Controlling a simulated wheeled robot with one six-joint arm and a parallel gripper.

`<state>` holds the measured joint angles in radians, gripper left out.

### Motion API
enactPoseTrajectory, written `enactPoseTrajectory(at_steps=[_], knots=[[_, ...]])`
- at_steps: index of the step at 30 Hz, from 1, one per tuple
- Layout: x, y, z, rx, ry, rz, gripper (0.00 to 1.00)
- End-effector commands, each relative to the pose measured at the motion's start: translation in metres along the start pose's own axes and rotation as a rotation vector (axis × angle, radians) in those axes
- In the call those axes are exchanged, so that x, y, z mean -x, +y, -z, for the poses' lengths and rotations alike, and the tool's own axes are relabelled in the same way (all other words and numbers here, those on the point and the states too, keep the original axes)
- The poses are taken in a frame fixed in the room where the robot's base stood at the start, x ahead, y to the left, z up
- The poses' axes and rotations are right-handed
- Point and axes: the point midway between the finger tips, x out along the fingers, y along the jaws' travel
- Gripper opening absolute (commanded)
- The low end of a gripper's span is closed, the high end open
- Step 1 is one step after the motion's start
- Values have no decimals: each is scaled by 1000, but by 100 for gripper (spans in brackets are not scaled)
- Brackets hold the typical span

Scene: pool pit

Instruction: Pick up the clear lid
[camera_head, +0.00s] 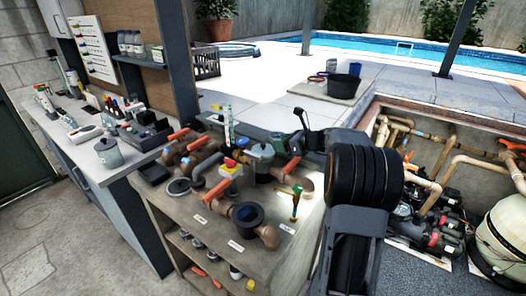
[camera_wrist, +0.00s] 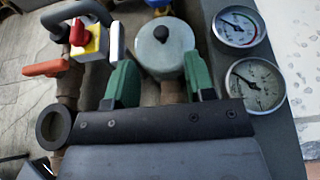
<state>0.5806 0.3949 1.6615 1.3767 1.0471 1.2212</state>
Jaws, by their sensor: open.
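A round grey-green lid with a black knob (camera_wrist: 158,46) sits on a pot in the wrist view; I cannot tell whether it is clear. It appears to be the lidded pot (camera_head: 262,153) in the middle of the bench in the head view. My gripper (camera_wrist: 159,66) is open and empty, its two green fingers apart on the near side of the lid, one toward each side. In the head view my dark arm stands at the right end of the bench and the fingers are hard to make out. The pot's lower part is partly hidden by the gripper.
Two round gauges (camera_wrist: 237,27) lie right of the lid. A red-and-yellow switch (camera_wrist: 82,36), an orange handle (camera_wrist: 42,68) and a black ring (camera_wrist: 53,124) crowd the left. Another lidded pot (camera_head: 108,153) stands on the left counter. The pump pit lies right.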

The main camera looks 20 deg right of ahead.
Motion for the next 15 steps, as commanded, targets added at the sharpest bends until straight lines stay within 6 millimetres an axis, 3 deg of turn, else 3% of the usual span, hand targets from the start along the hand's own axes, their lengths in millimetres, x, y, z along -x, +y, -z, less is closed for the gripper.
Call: enactPoseTrajectory(at_steps=[3, 11, 15], knots=[[-15, 0, 0, 1, 1, -2, 50], [-29, 0, 0, 1, 2, -1, 50], [-48, 0, 2, 1, 2, -3, 50]])
